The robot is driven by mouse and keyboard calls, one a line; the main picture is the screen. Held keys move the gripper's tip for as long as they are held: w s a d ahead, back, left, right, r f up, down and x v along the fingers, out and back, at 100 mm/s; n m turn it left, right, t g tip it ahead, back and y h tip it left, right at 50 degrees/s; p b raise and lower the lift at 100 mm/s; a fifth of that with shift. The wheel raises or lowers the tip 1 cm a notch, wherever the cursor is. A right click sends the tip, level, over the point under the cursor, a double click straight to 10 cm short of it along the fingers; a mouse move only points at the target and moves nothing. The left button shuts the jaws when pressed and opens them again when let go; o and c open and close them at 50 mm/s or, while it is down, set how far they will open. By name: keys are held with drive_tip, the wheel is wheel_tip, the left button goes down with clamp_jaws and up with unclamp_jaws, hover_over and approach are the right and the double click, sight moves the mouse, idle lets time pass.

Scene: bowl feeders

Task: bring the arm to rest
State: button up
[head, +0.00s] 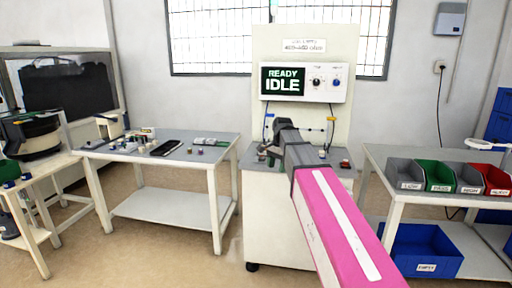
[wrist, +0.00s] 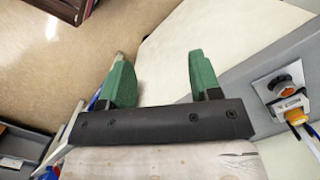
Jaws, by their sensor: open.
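My arm, pink with a white stripe, reaches forward in the head view to the white test stand (head: 268,222). My gripper (wrist: 158,80) shows in the wrist view with its two green fingers wide apart and nothing between them. In the head view the gripper's end is largely hidden behind my dark wrist. In the wrist view the fingers are over a pale surface and the tan floor. A grey strip with an orange-and-white connector (wrist: 288,92) lies to the right of the fingers, apart from them.
The stand's screen (head: 283,81) reads "READY IDLE". A table with small parts and a black device (head: 167,148) stands left. At right, a table holds grey, green and red bins (head: 439,176), with a blue crate (head: 424,251) below. Open floor lies between the left table and the stand.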

drive_tip(key=s+d+f+n, duration=0.3)
drive_tip(key=s+f, duration=0.3)
drive_tip(key=f, duration=0.3)
drive_tip(key=s+d+f+n, duration=0.3)
drive_tip(key=s+f, duration=0.4)
drive_tip(key=f, duration=0.3)
drive_tip(key=s+d+f+n+h, duration=0.1)
drive_tip(key=s+d+f+n, duration=0.2)
drive_tip(key=s+f, duration=0.4)
wheel_tip(320, 180, down, 3)
drive_tip(key=shift+s+d+r+t, duration=0.15)
drive_tip(key=shift+s+d+t, duration=0.15)
drive_tip(key=shift+d, duration=0.2)
